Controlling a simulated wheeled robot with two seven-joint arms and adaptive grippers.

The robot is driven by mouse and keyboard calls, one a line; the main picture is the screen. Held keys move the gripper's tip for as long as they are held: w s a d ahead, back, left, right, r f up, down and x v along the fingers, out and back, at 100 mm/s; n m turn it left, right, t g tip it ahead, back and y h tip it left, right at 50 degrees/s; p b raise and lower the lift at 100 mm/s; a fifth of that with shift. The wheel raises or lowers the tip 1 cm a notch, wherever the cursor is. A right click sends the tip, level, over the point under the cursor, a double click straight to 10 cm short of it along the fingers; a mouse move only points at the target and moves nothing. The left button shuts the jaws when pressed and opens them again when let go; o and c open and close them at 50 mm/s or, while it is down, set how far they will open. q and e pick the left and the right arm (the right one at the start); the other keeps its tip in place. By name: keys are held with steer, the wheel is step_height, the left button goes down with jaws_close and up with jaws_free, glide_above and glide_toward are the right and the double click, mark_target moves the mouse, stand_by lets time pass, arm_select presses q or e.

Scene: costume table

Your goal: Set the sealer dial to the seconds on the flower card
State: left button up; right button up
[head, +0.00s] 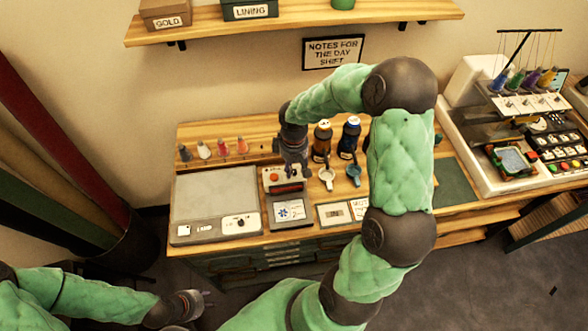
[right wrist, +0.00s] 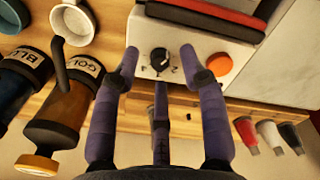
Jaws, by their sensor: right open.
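The sealer (head: 284,180) is a pale box with an orange button (right wrist: 219,65) and a red-and-black bar, on the wooden table. Its black dial (right wrist: 160,58) has a light pointer mark; the scale marks are too small to read. My right gripper (right wrist: 160,62) is open, its purple fingers spread either side of the dial, with no visible grip on it. In the head view the right gripper partly covers the sealer. A white card with a blue flower (head: 290,212) lies in front of the sealer; I read no number on it. My left gripper (head: 203,300) hangs low at left, away from the table.
A grey-topped machine (head: 215,195) stands left of the sealer. Cards (head: 335,213) lie to its right. Bottles labelled GOLD (right wrist: 75,90) and BLU (right wrist: 25,75) and a white cup (right wrist: 73,22) stand close by. Several small spools stand behind. An embroidery machine (head: 520,120) is at far right.

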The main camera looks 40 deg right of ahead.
steer(key=shift+f, duration=0.55)
jaws_close()
steer(key=shift+m, duration=0.3)
steer(key=m+b, duration=0.2)
steer(key=m, duration=0.1)
steer(key=shift+m, duration=0.4)
steer(key=m+b, duration=0.1)
steer(key=m, duration=0.3)
steer(key=shift+m, duration=0.3)
steer(key=m+b, duration=0.1)
steer(key=m, duration=0.3)
steer(key=m+b, duration=0.1)
steer(key=m, duration=0.3)
steer(key=shift+m, duration=0.3)
